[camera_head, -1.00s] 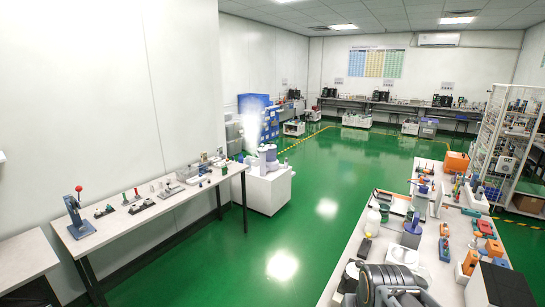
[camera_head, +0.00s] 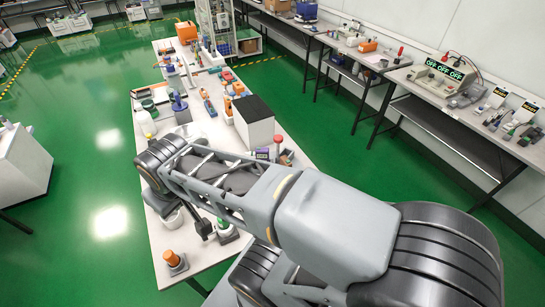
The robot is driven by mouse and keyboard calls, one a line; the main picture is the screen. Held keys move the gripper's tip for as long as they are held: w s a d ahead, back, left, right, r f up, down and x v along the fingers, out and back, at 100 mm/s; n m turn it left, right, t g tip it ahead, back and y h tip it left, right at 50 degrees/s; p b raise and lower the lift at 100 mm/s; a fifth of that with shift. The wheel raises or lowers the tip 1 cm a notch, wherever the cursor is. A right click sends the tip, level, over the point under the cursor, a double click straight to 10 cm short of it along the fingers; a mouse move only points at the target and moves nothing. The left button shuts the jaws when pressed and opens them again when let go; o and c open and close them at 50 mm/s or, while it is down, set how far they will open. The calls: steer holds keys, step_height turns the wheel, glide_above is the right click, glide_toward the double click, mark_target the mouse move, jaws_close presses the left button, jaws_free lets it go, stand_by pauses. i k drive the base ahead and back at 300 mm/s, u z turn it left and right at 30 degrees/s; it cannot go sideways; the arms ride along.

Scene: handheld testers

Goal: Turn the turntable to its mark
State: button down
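I cannot pick out the turntable or its mark in the head view. My grey arm crosses the near part of the long white table (camera_head: 146,105) and hides some of its top.
A black-topped white box (camera_head: 254,122) stands behind my arm. An orange-topped piece (camera_head: 174,260) stands at the near left corner. Bottles and handheld tools crowd the far half. Benches with instruments (camera_head: 440,84) line the right wall. Green floor is open left.

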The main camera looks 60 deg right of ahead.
mark_target(274, 156)
steer(key=z, duration=0.9)
steer(key=k, duration=0.35)
steer(key=z, duration=0.6)
steer(key=i, duration=0.45)
steer(key=u, duration=0.45)
steer(key=k, duration=0.5)
steer(key=z, duration=0.5)
steer(key=i, duration=0.5)
